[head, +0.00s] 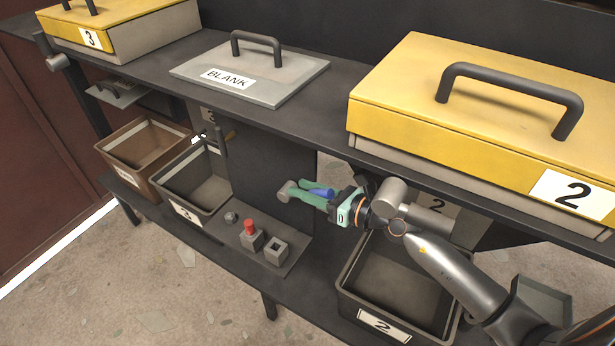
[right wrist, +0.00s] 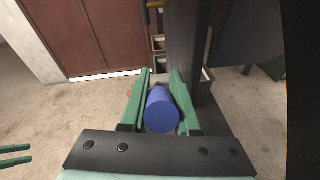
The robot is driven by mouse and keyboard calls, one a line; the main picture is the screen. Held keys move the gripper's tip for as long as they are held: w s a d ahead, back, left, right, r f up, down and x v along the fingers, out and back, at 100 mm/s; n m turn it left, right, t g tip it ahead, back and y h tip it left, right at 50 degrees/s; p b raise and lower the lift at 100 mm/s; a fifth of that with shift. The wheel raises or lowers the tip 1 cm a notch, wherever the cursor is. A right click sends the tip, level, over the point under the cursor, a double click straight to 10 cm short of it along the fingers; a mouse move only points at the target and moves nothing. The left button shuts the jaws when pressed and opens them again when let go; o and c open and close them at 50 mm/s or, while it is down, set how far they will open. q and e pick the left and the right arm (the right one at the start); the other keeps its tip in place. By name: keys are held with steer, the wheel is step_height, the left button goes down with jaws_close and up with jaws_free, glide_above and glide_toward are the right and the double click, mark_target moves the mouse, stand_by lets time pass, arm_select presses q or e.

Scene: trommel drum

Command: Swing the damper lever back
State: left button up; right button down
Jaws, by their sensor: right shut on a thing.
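The damper lever has a round grey hub (head: 287,191) on the dark panel under the shelf and a blue grip (head: 322,191). My right gripper (head: 318,194) reaches in from the right and is shut on the blue grip. In the right wrist view the blue grip (right wrist: 162,112) lies between the two green fingers, its round end towards the camera. The fingers partly hide the lever in the head view. Two green fingers of my left gripper (right wrist: 14,155) show at the left edge of the right wrist view, apart and empty. It is out of the head view.
A yellow box marked 2 (head: 440,128) overhangs my right arm on the shelf. A bin marked 2 (head: 390,325) stands below. A red button (head: 250,228) is on the lower ledge. Bin 3 (head: 205,222) and a brown bin (head: 135,140) stand left.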

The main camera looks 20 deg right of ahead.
steer(key=shift+w+r+p, duration=0.1)
steer(key=shift+r+p, duration=0.25)
steer(key=shift+r, duration=0.1)
steer(key=shift+w+a+r+g+h+p, duration=0.1)
steer(key=shift+w+a+g+h+p, duration=0.15)
steer(key=shift+g+h, duration=0.3)
arm_select(q)
steer(key=shift+s+r, duration=0.1)
steer(key=shift+r, duration=1)
arm_select(e)
steer(key=shift+w+a+r+g+h, duration=0.25)
steer(key=shift+g+h, duration=0.25)
steer(key=shift+g, duration=0.25)
steer(key=shift+w+a+r+g+h, duration=0.25)
steer(key=shift+g+h, duration=0.2)
steer(key=shift+g, duration=0.25)
steer(key=shift+w+d, duration=0.1)
steer(key=c, duration=0.9)
jaws_free()
steer(key=shift+f, duration=0.1)
